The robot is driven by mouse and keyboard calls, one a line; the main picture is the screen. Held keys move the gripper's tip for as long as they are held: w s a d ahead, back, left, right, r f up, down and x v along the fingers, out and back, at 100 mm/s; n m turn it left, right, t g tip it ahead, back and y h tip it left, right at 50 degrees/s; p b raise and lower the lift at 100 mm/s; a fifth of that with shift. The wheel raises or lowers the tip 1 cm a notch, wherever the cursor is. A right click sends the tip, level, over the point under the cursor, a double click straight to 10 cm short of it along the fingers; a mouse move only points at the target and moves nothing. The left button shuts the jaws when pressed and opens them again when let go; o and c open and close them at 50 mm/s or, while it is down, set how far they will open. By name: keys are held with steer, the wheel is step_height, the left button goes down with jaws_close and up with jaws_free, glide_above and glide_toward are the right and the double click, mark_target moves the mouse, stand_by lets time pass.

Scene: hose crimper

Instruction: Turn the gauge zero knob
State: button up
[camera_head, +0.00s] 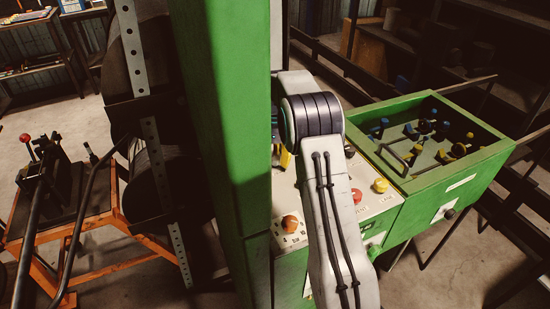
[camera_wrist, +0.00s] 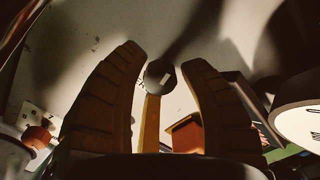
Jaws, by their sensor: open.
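A small dark round knob with a pale mark (camera_wrist: 160,75), which looks like the gauge zero knob, shows in the wrist view in front of a grey panel. My gripper (camera_wrist: 164,56) is open, with one brown ribbed finger on each side of the knob. A gap shows on both sides, wider on the right; I cannot tell how far the fingertips are from the panel.
A white round disc with a dark rim (camera_wrist: 302,112) stands close right of my gripper. An orange button (camera_wrist: 37,137) is at left. The head view shows a red button (camera_head: 357,196), a yellow button (camera_head: 381,185), the green column (camera_head: 228,130) and a green tray (camera_head: 458,180).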

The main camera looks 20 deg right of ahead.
jaws_close()
steer(key=shift+r+n+p, duration=0.1)
steer(key=shift+n+p, duration=0.35)
steer(key=shift+n, duration=0.15)
steer(key=shift+n+p, duration=0.45)
steer(key=shift+n, duration=1.15)
jaws_free()
step_height(320, 180, up, 12)
